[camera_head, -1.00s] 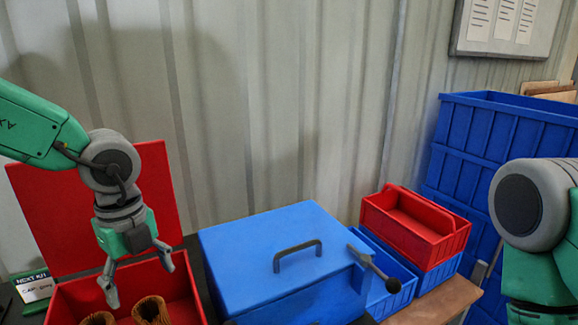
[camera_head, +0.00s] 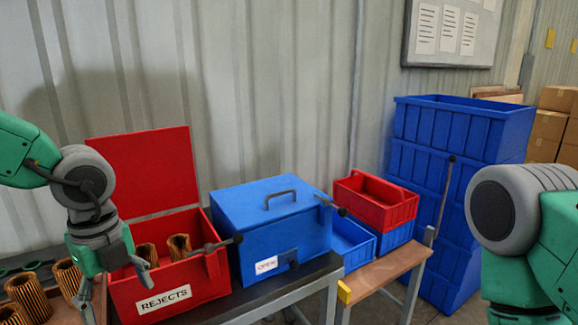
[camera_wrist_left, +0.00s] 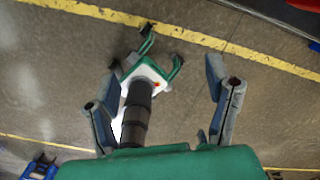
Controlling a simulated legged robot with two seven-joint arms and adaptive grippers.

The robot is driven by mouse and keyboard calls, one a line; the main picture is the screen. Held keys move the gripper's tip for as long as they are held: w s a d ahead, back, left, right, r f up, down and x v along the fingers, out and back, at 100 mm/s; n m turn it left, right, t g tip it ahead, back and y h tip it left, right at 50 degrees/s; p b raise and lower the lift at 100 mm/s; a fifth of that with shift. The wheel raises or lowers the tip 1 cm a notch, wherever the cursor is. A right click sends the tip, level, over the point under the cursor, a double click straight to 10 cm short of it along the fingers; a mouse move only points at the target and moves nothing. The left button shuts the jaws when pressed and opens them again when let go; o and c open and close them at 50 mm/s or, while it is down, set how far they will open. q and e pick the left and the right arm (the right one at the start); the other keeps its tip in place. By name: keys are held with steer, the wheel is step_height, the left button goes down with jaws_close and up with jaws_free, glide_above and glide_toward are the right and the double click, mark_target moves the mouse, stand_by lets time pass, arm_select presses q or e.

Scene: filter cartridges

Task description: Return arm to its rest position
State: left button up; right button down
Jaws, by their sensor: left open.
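My left gripper (camera_head: 115,283) hangs pointing down at the left of the head view, in front of the left end of the red REJECTS box (camera_head: 208,282). Its fingers are apart with nothing between them. The left wrist view also shows the two fingers (camera_wrist_left: 165,105) spread wide and empty above the floor. My right arm (camera_head: 515,215) shows at the right edge of the head view; its gripper is out of the picture. Two brown pleated cartridges, one of them here (camera_head: 180,247), stand inside the red box, whose lid (camera_head: 145,172) is up.
More cartridges (camera_head: 28,296) stand left of the red box, partly behind my gripper. A closed blue box (camera_head: 270,225) with a handle stands right of it. Red and blue bins (camera_head: 378,200) sit on a wooden bench (camera_head: 385,270). Tall blue crates (camera_head: 455,125) stand behind.

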arm_select(q)
steer(key=s+a+f+m+t+y, duration=0.1)
steer(key=s+a+f+m+y, duration=0.15)
steer(key=f+m, duration=0.55)
steer(key=s+a+f+m+t+y, duration=0.1)
steer(key=s+a+f+m, duration=0.15)
steer(key=f+m, duration=0.55)
steer(key=s+a+f+m+t+y, duration=0.1)
steer(key=a+f+m+y, duration=0.3)
steer(key=m, duration=0.6)
steer(key=s+d+f+m+g+h, duration=0.1)
steer(key=s+d+f+m+h, duration=0.2)
steer(key=s+f+m, duration=0.3)
steer(key=s+d+f+m+g+h+b, duration=0.1)
steer(key=s+d+f+m+h, duration=0.2)
steer(key=s+m, duration=0.8)
steer(key=shift+d+f+m+h, duration=0.2)
steer(key=shift+f+m+h, duration=0.85)
steer(key=shift+m, duration=1.55)
steer(key=shift+d+f+y, duration=0.2)
steer(key=shift+d+y, duration=0.1)
steer(key=shift+d, duration=0.05)
